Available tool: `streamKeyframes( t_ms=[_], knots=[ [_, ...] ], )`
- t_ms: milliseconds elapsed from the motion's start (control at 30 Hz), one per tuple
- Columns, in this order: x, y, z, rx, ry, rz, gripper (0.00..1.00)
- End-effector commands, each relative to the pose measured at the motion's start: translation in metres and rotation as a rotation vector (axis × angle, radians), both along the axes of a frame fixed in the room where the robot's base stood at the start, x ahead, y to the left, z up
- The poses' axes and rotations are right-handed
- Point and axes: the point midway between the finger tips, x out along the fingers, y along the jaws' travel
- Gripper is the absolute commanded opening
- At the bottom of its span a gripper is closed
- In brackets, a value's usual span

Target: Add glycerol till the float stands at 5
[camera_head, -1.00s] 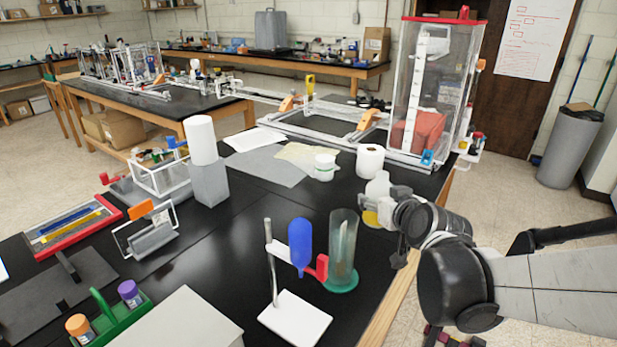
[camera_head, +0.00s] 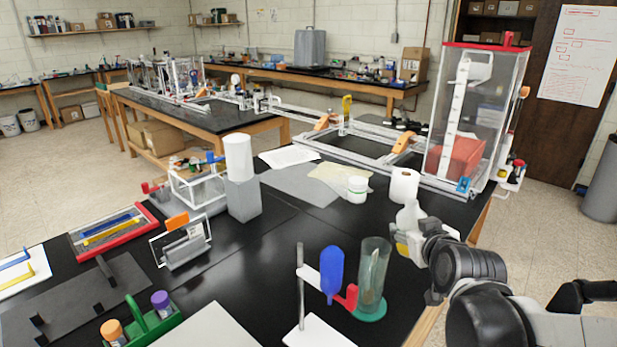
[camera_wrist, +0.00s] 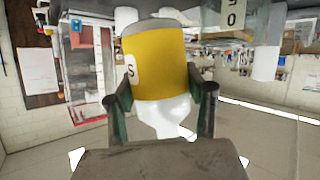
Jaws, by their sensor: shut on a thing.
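My gripper (camera_wrist: 163,102) is shut on a white bottle with a yellow label (camera_wrist: 155,65). The bottle appears upside down in the wrist view, as does the room. In the head view the bottle (camera_head: 410,217) is upright at the right side of the black bench, its label partly hidden by my gripper (camera_head: 408,245). I cannot tell whether its base touches the bench. A clear cylinder (camera_head: 374,270) on a green base stands nearer the camera, with a slender tan shape inside, perhaps the float. Its scale is too small to read.
A blue bulb (camera_head: 332,272) and red clamp (camera_head: 351,297) on a stand (camera_head: 301,285) are close left of the cylinder. A white roll (camera_head: 403,186) and white jar (camera_head: 357,188) are behind the bottle.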

Motion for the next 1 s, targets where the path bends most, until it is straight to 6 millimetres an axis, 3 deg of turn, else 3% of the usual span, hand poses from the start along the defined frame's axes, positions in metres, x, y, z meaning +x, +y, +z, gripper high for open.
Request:
streamKeyframes(
  t_ms=[767, 1000],
  knots=[
    [0.001, 0.023, 0.021, -0.48, 0.011, 0.003, 0.16],
    [0.001, 0.02, 0.01, -0.662, 0.016, 0.002, 0.16]
  ],
)
